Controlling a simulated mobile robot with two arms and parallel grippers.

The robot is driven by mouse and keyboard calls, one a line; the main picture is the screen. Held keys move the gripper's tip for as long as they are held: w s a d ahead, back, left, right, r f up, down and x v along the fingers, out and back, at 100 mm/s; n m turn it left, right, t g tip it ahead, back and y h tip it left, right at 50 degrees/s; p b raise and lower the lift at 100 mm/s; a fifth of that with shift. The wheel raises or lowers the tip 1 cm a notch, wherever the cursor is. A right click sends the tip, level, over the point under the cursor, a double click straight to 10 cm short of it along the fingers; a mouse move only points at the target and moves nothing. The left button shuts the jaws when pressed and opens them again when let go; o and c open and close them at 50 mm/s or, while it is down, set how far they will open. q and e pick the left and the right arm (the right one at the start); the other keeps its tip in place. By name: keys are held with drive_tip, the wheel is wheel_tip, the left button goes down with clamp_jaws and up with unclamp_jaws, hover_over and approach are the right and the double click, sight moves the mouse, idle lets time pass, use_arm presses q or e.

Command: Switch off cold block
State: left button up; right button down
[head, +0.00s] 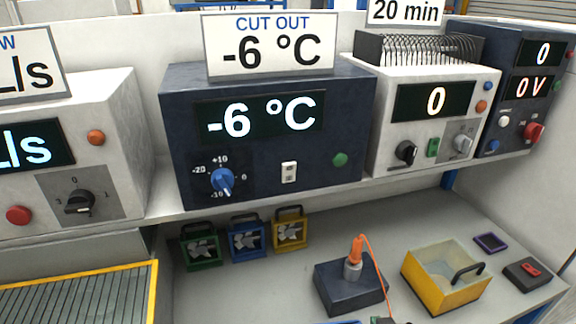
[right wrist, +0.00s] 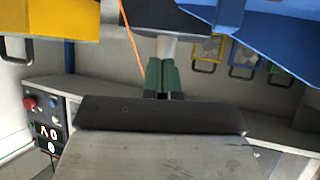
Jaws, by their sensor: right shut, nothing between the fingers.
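The cold block appears to be the dark blue unit (head: 268,135) in the middle of the shelf in the head view. Its display (head: 262,116) is lit and reads -6 °C. Its front has a blue dial knob (head: 222,181) with its pointer towards -10, a small white rocker switch (head: 289,172) and a round green button or lamp (head: 340,159). My right gripper (head: 384,321) barely shows at the bottom edge of the head view, well below and right of the unit. In the right wrist view its green fingers (right wrist: 163,75) are together and empty. My left gripper is not in view.
A "CUT OUT -6 °C" sign (head: 271,43) stands on the unit. White units flank it. Below are small green, blue and yellow frames, a dark block (head: 335,284) with an orange plug and cable (head: 357,249), and a yellow bin (head: 430,287). The unit's front is unobstructed.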

drive_tip(key=w+a+r+n+t+y, duration=0.1)
drive_tip(key=w+a+r+t+y, duration=0.15)
drive_tip(key=r, duration=0.45)
drive_tip(key=w+a+r+n+t+y, duration=0.1)
drive_tip(key=w+a+r+t+y, duration=0.2)
drive_tip(key=r, duration=0.4)
drive_tip(key=w+a+r+n+t+y, duration=0.1)
drive_tip(key=w+r+t, duration=0.25)
drive_tip(key=r, duration=0.35)
drive_tip(key=s+a+r+n+g+y, duration=0.4)
drive_tip(key=a+r+n+g+y, duration=0.85)
drive_tip(key=n+g, duration=0.75)
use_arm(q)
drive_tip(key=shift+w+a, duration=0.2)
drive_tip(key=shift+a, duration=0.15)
use_arm(e)
drive_tip(key=w+d+r+m+t+h, duration=0.2)
drive_tip(key=w+d+h, duration=0.3)
drive_tip(key=h, duration=0.7)
drive_tip(key=shift+d+r+m+t, duration=0.15)
drive_tip(key=shift+d+m+t, duration=0.55)
drive_tip(key=shift+d+t, duration=0.3)
drive_tip(key=shift+d, duration=0.1)
